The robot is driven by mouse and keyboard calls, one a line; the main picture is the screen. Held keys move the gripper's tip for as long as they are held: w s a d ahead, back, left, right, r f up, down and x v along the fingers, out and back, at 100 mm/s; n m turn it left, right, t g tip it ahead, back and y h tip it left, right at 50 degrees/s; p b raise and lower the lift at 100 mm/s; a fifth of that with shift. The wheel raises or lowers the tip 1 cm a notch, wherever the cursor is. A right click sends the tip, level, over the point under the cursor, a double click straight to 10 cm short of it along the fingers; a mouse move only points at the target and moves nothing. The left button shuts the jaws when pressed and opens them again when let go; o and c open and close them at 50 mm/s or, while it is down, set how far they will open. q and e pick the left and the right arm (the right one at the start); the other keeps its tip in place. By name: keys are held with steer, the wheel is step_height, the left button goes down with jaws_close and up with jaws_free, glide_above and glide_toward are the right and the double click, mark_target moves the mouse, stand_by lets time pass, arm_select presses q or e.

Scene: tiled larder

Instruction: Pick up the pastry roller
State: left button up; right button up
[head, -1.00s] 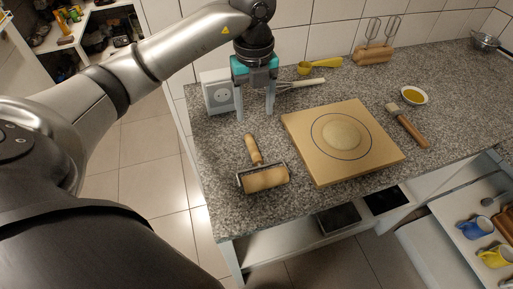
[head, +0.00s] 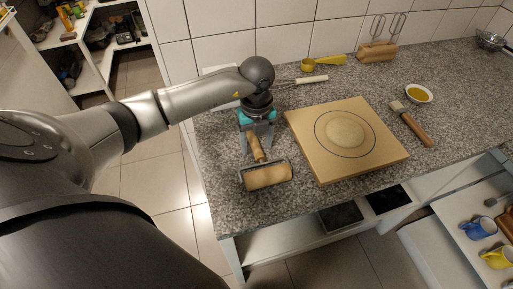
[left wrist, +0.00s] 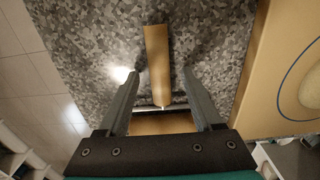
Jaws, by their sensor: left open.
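The pastry roller (head: 268,177) lies on the granite counter left of the wooden board, its wooden roller toward the front edge and its handle pointing back. My left gripper (head: 257,150) is above the handle end, fingers pointing down and open. In the left wrist view the roller's wooden handle (left wrist: 157,52) runs between the two spread fingers of my left gripper (left wrist: 161,76), with a gap visible on each side. The roller's barrel (left wrist: 162,124) is partly hidden by the gripper body. My right gripper is not in view.
A wooden board (head: 376,158) with flattened dough (head: 346,132) stands close to the right of the roller. A brush (head: 413,124), a bowl of yellow liquid (head: 419,94) and a yellow scoop (head: 325,62) are farther off. The counter's left edge is near the roller.

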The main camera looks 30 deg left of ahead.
arm_select(q)
steer(key=shift+f, duration=0.4)
steer(key=shift+c, duration=0.3)
jaws_close()
steer(key=shift+r, duration=0.1)
stand_by(0.7)
